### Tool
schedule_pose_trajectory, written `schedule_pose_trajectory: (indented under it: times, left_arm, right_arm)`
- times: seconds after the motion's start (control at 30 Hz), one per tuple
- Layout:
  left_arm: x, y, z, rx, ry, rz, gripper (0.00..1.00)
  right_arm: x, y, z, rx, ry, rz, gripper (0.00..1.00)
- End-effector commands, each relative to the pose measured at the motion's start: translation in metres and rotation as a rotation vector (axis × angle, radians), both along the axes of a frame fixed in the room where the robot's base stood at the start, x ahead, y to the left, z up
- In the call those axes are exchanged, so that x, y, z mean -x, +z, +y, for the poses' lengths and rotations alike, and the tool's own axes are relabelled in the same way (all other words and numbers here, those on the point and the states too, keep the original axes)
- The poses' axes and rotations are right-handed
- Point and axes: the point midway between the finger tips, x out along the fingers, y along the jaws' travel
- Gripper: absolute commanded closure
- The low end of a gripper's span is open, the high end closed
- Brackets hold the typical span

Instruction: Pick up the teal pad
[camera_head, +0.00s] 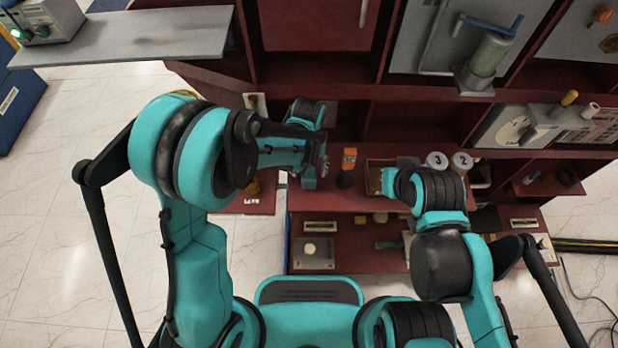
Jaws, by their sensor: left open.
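I cannot pick out the teal pad with certainty. A small greenish flat piece (388,244) lies on the lower shelf, and a teal-grey patch (407,161) shows behind my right arm at the open box; either is too small to identify. My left gripper (323,166) is open over the middle shelf, left of an orange-topped item, with nothing visible between its fingers. My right forearm hangs over the shelf at the open box. My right gripper (388,182) is mostly hidden by its own arm, so its jaws cannot be read.
An open box (373,176) and an orange-topped item (349,158) stand on the dark red shelf (310,199). Two round lids marked 3 (436,160) and 2 (462,161) are at right. A grey panel (130,36) juts out upper left. Tiled floor at left is clear.

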Motion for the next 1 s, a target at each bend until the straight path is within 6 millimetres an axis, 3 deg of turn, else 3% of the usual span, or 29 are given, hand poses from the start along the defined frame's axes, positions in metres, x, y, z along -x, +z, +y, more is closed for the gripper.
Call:
schedule_pose_trajectory:
  times: [0.03,0.13,0.37,0.6,0.87,1.0]
  left_arm:
    - [0.000,-0.014,-0.002,0.000,-0.001,0.000,0.37]
    - [0.000,-0.026,-0.001,0.001,0.001,0.001,0.37]
    - [0.000,-0.027,-0.001,0.001,0.001,0.001,0.37]
    - [0.000,-0.027,-0.001,0.001,0.001,0.001,0.90]
    - [0.000,-0.026,-0.001,0.001,0.001,0.001,0.91]
    - [0.000,-0.013,-0.001,0.001,0.000,0.001,0.91]
  right_arm:
    - [0.000,-0.010,0.000,0.000,0.000,0.000,1.00]
    - [0.000,-0.014,0.000,0.000,0.000,0.000,1.00]
    - [0.000,-0.013,0.000,0.000,0.000,0.000,1.00]
    - [0.000,-0.013,0.000,0.000,0.000,0.000,1.00]
    - [0.000,-0.013,0.000,0.000,0.000,0.000,1.00]
    - [0.000,-0.006,0.000,0.000,0.000,0.000,1.00]
